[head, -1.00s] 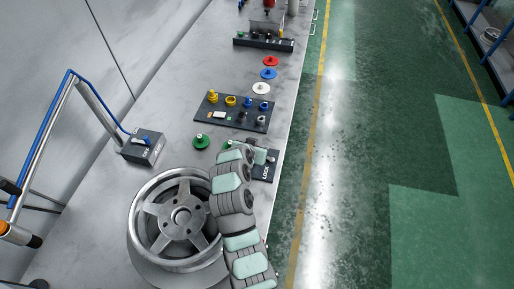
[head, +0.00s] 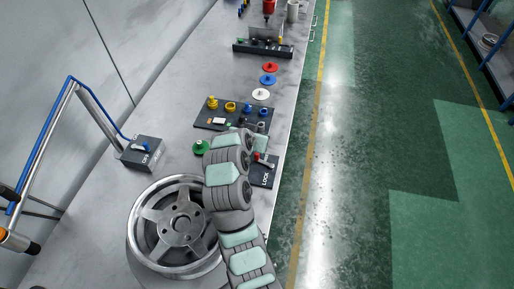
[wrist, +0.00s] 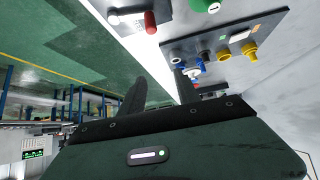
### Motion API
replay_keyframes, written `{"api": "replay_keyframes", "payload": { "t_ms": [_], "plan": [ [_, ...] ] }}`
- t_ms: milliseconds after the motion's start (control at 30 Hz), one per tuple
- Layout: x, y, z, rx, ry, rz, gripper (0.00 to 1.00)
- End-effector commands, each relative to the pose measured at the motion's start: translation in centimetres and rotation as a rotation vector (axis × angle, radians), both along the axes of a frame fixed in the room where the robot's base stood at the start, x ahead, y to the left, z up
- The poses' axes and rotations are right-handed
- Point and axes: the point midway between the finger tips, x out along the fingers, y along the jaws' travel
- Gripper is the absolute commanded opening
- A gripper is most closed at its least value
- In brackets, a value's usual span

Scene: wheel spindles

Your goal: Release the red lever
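The red lever (head: 264,159) sits on the dark LOCK box (head: 262,175) near the table's right edge, right of the wheel. In the wrist view the red lever (wrist: 150,22) is at the top, on its box (wrist: 127,14). My gripper (wrist: 160,76) has its two dark fingers apart with nothing seen between them, and is clear of the lever. In the head view my arm hides most of the gripper, just above and left of the LOCK box.
A silver wheel (head: 181,222) stands left of my arm. A dark board (head: 215,121) with coloured knobs lies beyond my gripper. A green knob (head: 200,147) is beside my arm.

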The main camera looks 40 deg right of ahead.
Motion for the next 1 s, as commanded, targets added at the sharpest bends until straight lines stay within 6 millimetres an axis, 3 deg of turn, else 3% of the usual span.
{"api": "replay_keyframes", "payload": {
  "t_ms": [33, 200, 400, 600, 1000],
  "plan": [
    [0.2, 0.0, 1.6, -0.005, -0.007, 0.003, 0.39],
    [0.1, 0.0, 5.5, -0.004, -0.003, 0.001, 0.39],
    [0.1, 0.1, 8.9, -0.001, -0.002, 0.003, 0.39],
    [0.0, 0.0, 10.3, 0.0, -0.001, 0.001, 0.39],
    [0.0, 0.0, 10.4, 0.001, 0.001, 0.001, 0.39]
  ]
}}
